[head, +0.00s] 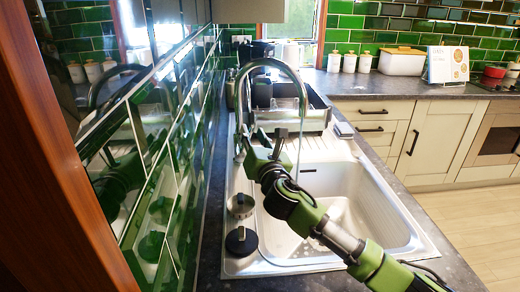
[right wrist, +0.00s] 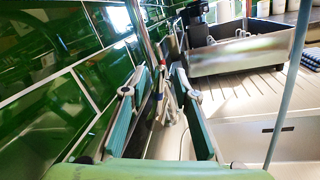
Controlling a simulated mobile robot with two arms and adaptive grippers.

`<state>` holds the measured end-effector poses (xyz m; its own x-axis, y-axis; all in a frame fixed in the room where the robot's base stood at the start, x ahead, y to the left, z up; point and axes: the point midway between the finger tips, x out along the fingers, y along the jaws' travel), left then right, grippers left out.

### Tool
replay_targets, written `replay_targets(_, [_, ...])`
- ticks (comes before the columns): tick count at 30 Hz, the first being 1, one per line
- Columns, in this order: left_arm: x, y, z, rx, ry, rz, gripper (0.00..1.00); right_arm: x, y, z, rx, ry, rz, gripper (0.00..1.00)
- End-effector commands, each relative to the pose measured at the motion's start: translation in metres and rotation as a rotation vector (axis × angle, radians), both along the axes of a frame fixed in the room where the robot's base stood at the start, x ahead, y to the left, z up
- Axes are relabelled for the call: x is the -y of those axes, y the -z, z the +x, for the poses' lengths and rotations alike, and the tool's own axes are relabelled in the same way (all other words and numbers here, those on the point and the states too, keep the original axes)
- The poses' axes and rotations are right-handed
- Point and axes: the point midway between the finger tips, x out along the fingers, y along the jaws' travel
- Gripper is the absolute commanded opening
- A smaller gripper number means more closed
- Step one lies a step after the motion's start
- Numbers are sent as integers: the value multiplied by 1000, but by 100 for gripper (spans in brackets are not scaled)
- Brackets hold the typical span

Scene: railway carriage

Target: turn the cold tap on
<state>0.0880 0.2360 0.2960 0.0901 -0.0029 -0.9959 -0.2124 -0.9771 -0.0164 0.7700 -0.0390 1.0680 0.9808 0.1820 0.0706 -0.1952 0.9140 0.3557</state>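The chrome tap (head: 262,66) stands at the left rim of the sink and arches over the basin (head: 345,215). In the right wrist view, a slim metal tap part (right wrist: 162,82) with small red and blue marks shows between and beyond my fingers. My right gripper (head: 264,143) is beside the tap's lower stem; in the right wrist view it is open (right wrist: 156,84), with a gap between the fingers. Whether a finger touches the tap is unclear. My left gripper is not in view.
Green wall tiles (head: 165,195) stand close on the left. A metal dish rack (head: 310,112) stands on the drainer behind the tap. Two round knob-like things (head: 240,205) (head: 241,241) sit on the near left sink rim. The basin looks empty.

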Motion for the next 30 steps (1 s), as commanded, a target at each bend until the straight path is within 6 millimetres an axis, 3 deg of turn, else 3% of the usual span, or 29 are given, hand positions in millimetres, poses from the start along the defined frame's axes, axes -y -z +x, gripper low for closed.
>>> replay_targets(12, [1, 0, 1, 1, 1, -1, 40, 13, 6, -70, -2, -1, 1, 28])
replay_targets(18, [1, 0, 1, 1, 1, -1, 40, 16, 7, -85, -2, 0, 1, 28])
replay_targets(27, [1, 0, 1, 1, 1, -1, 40, 16, 7, -88, -1, 0, 1, 28])
replay_targets(28, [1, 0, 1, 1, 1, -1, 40, 16, 7, -88, -1, 0, 1, 25])
replay_targets(30, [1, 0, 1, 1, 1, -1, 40, 17, 7, -87, -1, 1, 1, 7])
